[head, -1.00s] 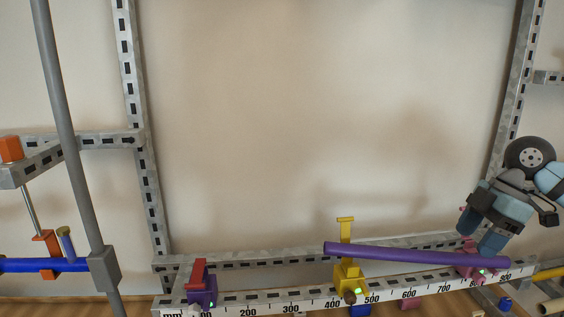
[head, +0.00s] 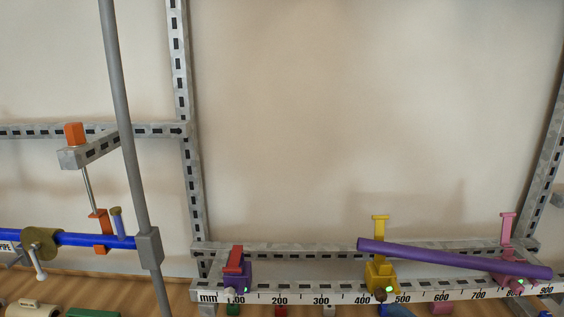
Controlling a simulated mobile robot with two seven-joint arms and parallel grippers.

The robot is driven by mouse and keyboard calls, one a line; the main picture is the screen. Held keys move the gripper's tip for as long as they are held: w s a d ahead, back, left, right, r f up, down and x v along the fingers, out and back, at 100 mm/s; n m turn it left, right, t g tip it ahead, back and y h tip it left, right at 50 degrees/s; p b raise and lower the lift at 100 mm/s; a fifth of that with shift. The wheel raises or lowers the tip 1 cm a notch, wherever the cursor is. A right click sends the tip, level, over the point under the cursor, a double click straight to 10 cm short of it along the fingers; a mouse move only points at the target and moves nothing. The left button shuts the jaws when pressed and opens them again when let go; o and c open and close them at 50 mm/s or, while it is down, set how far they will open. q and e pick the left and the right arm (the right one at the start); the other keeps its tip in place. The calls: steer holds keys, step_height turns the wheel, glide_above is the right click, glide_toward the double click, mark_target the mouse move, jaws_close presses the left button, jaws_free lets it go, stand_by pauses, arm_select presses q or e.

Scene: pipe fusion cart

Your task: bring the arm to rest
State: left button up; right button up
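Neither gripper shows in the head view now. The purple pipe (head: 450,257) lies across the right part of the ruled rail (head: 330,296), its left end higher than its right. It passes by the yellow clamp (head: 380,276) and reaches the pink clamp (head: 507,262) near the 800 to 900 marks. The yellow and pink clamps have upright levers. A purple clamp with a red lever (head: 236,268) stands near the 100 mark with no pipe in it. Green lights show on these clamps.
A blue pipe (head: 75,239) runs at the left through an orange clamp (head: 100,231) and an olive collar (head: 40,243). A grey upright pole (head: 127,120) stands in front. Perforated posts (head: 181,80) frame the pale wall. Several small parts lie on the wooden surface (head: 95,290) below.

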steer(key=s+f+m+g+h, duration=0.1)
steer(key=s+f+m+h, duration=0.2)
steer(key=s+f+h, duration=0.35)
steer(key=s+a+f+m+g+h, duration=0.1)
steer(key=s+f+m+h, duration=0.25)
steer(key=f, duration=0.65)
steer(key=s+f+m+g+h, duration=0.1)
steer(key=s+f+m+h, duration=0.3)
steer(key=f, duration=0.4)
arm_select(q)
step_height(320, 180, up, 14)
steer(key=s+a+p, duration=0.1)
steer(key=p, duration=1.7)
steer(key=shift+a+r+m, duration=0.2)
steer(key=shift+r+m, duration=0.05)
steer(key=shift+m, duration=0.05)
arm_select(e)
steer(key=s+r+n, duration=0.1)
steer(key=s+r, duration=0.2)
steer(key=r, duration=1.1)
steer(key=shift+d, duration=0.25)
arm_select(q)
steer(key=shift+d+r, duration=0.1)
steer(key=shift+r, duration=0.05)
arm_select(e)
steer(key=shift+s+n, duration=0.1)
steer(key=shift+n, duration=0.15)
